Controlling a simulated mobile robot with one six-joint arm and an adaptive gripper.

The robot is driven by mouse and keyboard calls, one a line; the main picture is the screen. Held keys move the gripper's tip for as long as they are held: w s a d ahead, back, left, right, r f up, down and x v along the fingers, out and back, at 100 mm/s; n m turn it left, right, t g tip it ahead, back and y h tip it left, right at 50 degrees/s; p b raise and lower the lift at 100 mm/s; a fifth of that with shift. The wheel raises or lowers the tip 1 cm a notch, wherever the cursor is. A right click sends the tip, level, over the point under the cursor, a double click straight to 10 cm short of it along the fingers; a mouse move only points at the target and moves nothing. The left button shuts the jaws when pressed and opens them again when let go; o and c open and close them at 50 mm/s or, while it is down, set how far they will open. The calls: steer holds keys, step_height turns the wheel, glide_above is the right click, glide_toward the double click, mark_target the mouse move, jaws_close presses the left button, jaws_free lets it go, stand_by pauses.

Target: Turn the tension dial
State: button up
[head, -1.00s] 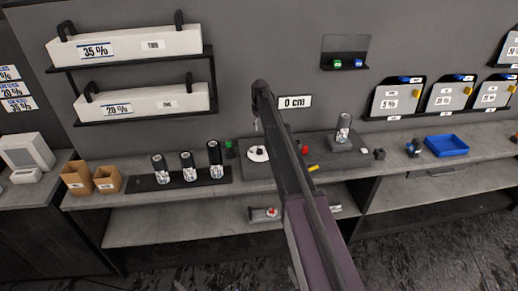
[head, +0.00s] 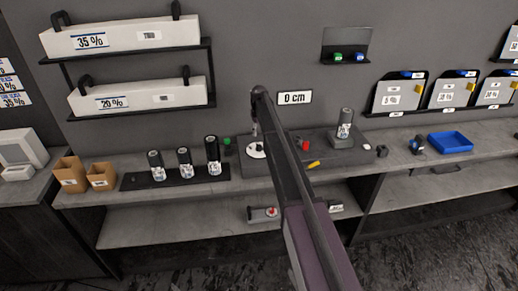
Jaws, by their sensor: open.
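A round white dial (head: 257,151) with dark marks lies on the dark machine base (head: 262,172) on the workbench. I take it for the tension dial, but its markings are too small to read. My gripper (head: 254,132) hangs from the arm's end, pointing down just above the dial's far side. It is open and looks empty. It is small here, and I cannot tell whether the fingertips touch the dial. My arm hides the middle of the machine base.
A "0 cm" sign (head: 294,97) is on the wall behind. A red part (head: 305,145), a yellow piece (head: 314,164) and an upright roll (head: 346,123) are right of my arm.

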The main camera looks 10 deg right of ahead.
mark_target(259, 145)
steer(key=shift+f+b, duration=3.55)
steer(key=shift+f, duration=0.3)
